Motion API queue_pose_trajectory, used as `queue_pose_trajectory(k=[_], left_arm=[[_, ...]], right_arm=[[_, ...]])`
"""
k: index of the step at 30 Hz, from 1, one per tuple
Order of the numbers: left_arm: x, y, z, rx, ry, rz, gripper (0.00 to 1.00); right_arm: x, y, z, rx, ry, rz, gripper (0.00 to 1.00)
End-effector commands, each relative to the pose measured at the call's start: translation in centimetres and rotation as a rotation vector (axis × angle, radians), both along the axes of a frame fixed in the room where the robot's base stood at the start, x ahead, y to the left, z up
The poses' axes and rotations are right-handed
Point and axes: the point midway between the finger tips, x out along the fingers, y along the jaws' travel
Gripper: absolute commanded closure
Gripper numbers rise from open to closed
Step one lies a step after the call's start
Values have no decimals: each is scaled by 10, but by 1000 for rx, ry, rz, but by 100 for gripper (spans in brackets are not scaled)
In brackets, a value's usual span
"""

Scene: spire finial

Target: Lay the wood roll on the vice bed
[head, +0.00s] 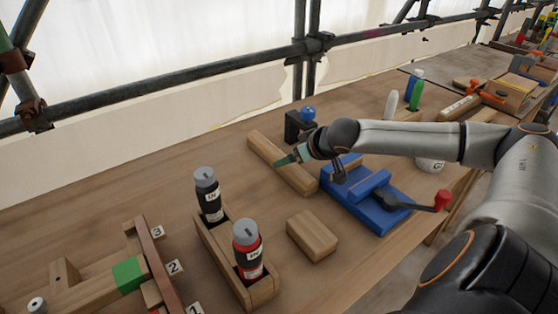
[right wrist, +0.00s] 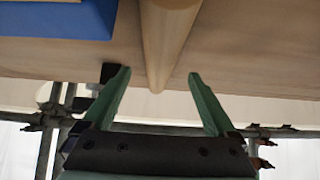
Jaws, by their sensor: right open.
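The wood roll (head: 299,180) is a long pale wooden piece lying on the bench, left of the blue vice (head: 378,212). In the right wrist view the roll (right wrist: 166,38) runs between my open fingers, with a gap on each side. My right gripper (head: 284,161) is at the roll, its arm reaching in from the right; the green fingers do not grip it. The vice also shows in the right wrist view (right wrist: 62,18). My right arm and wrist cover part of the vice bed. My left gripper is not in view.
A wooden block (head: 311,235) lies in front of the roll. A wooden holder (head: 218,250) with a black bottle (head: 208,196) and a red bottle (head: 247,251) stands at the left. The bench's back left is clear.

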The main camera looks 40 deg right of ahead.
Motion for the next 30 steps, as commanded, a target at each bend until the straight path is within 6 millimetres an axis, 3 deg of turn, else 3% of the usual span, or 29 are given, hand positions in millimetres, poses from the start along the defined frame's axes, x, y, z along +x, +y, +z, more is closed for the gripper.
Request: queue_pose_trajectory(k=[8, 21, 30], left_arm=[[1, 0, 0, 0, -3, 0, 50], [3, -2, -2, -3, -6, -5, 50], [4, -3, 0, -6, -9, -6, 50]], right_arm=[[8, 0, -8, 1, 0, 1, 7], [41, -4, -39, 1, 1, 1, 7], [42, -5, -40, -2, 2, 2, 10]])
